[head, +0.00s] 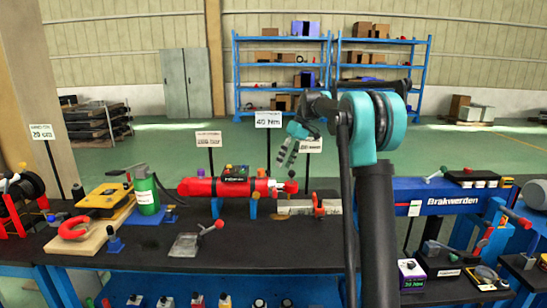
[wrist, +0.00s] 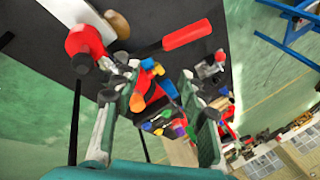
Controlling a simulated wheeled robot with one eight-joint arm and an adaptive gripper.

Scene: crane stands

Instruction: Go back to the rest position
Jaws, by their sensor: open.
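My gripper (head: 288,153) is raised above the back part of the black workbench, near the middle of the head view. It points down and to the left. In the wrist view its two green fingers are spread apart, with the gap between the tips (wrist: 158,82) empty.
A blue Brakwerden beam (head: 440,197) is at right. Signs on thin posts, like the 40 Nm sign (head: 268,119), stand near my gripper. Blue shelves (head: 285,70) are far behind.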

